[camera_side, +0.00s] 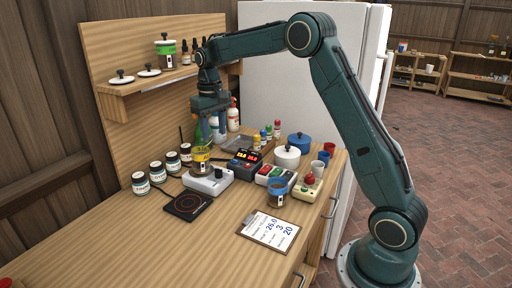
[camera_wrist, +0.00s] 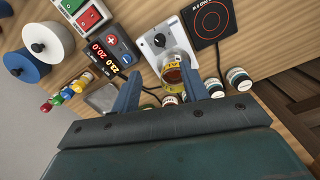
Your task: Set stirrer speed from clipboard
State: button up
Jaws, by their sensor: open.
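The clipboard (camera_side: 268,233) lies on the bench front in the side view, its sheet showing a 26.0, a 3 and a 20. The stirrer (camera_side: 208,180) is a white box with a dark knob, and a yellow-labelled jar (camera_side: 201,158) stands on it. In the wrist view the stirrer's knob (camera_wrist: 159,40) faces up beside the jar (camera_wrist: 172,72). My gripper (camera_wrist: 165,88) is open, with two blue fingers above the bench and the jar's base seen between and beyond them. It holds nothing that I can see.
A black controller (camera_wrist: 111,48) with lit digits sits beside the stirrer. A black hot plate (camera_side: 187,205) is left of the stirrer. Several jars (camera_side: 157,171) line the back. A red-button box (camera_side: 308,186) and a blue-lidded jar (camera_side: 277,190) stand at right. The front left bench is clear.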

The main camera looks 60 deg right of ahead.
aim_at(219, 173)
jog(key=n, duration=0.5)
jog(key=shift+s+d+y, duration=0.25)
jog(key=shift+d+y, duration=0.05)
jog(key=shift+d, duration=0.1)
jog(key=f, duration=1.3)
jog(key=shift+a+f, duration=0.3)
jog(key=shift+f, duration=0.1)
jog(key=shift+c, duration=0.5)
grip_shut()
